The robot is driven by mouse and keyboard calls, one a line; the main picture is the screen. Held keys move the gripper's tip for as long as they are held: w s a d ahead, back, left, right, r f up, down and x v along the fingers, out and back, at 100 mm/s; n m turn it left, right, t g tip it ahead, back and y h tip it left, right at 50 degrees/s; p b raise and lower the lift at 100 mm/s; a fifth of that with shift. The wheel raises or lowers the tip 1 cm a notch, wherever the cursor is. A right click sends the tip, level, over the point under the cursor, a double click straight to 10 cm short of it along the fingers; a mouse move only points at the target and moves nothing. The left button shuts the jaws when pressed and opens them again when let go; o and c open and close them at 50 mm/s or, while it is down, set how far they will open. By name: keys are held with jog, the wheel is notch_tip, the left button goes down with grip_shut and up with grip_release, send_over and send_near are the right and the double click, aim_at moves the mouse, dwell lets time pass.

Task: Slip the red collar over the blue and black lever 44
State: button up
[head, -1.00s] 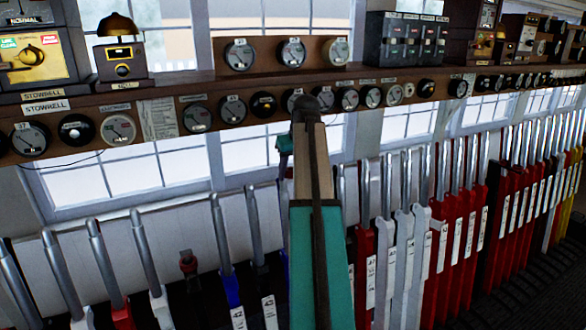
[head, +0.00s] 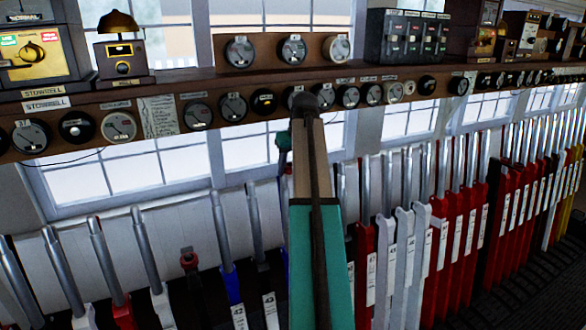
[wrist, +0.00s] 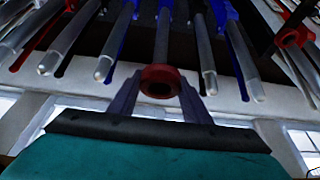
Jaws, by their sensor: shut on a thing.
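In the wrist view my gripper (wrist: 160,92) is shut on the red collar (wrist: 160,73), a short ring with its dark hole facing the camera. A silver lever handle (wrist: 163,38) lies directly behind the collar, and I see no handle tip through the hole. I cannot tell whether the handle's end is inside it. In the head view a lever with a blue part (head: 285,258), partly hidden by my arm, may be lever 44; its number is not readable. My gripper and the collar are mostly hidden by my arm there.
Silver handles (wrist: 206,58) stand close on both sides of the gripper. White and red levers (head: 405,255) crowd the right. A shelf with gauges (head: 200,115) runs above the levers.

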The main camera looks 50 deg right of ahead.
send_over(283, 179)
jog(key=w+d, duration=0.2)
jog(key=shift+a+f+b, duration=0.2)
jog(key=shift+f+b, duration=0.1)
jog(key=shift+f, duration=0.75)
jog(key=shift+s+a+f+b, duration=0.1)
jog(key=shift+s+f+b, duration=0.2)
jog(key=shift+f, duration=0.7)
jog(key=shift+s+a+f+b, duration=0.1)
jog(key=shift+f+b, duration=0.25)
jog(key=shift+f, duration=0.7)
jog(key=shift+s+a+f+b, duration=0.15)
jog(key=shift+f+b, duration=0.2)
jog(key=shift+f, duration=0.65)
dwell(1.2)
jog(key=shift+d, duration=0.1)
jog(key=o, duration=1.1)
jog(key=shift+c, duration=0.2)
jog(key=shift+o, duration=0.8)
jog(key=shift+r, duration=0.15)
